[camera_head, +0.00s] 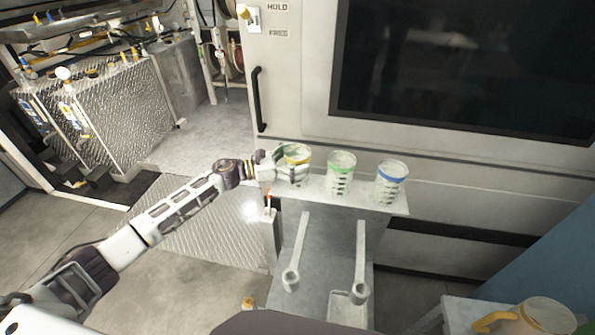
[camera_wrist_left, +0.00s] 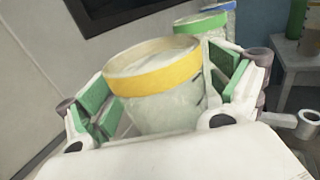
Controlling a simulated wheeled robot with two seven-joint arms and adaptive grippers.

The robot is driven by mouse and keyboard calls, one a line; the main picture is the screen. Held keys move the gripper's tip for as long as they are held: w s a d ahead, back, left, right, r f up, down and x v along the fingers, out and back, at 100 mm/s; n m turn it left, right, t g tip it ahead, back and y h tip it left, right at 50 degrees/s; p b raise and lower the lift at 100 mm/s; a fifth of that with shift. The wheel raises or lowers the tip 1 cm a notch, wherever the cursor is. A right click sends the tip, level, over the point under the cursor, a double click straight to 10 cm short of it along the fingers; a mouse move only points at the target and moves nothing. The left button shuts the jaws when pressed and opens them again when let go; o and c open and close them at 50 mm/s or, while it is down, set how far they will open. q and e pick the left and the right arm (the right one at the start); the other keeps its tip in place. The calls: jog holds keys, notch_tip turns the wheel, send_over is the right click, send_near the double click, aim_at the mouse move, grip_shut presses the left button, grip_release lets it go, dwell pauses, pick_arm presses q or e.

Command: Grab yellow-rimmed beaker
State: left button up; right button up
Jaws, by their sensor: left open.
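The yellow-rimmed beaker (camera_head: 297,155) stands upright at the left end of a narrow shelf, left of two other beakers. In the left wrist view the yellow-rimmed beaker (camera_wrist_left: 155,75) fills the middle, between the green-padded fingers. My left gripper (camera_head: 284,166) reaches it from the left, with its fingers around the beaker's sides. The left gripper (camera_wrist_left: 165,97) is open, and a gap shows at least on the left side of the beaker. The beaker's lower part is hidden by the gripper body in the wrist view. My right gripper is not in view.
A green-rimmed beaker (camera_head: 340,173) and a blue-rimmed beaker (camera_head: 390,183) stand to the right on the same shelf (camera_head: 372,204). A machine wall with a dark window (camera_head: 465,65) rises behind. A container with a yellow handle (camera_head: 545,318) sits at lower right.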

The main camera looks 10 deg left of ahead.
pick_arm(q)
jog(key=c, duration=1.1)
jog(key=shift+r, duration=0.15)
jog(key=shift+c, duration=0.2)
notch_tip(320, 180, up, 10)
jog(key=b, duration=0.1)
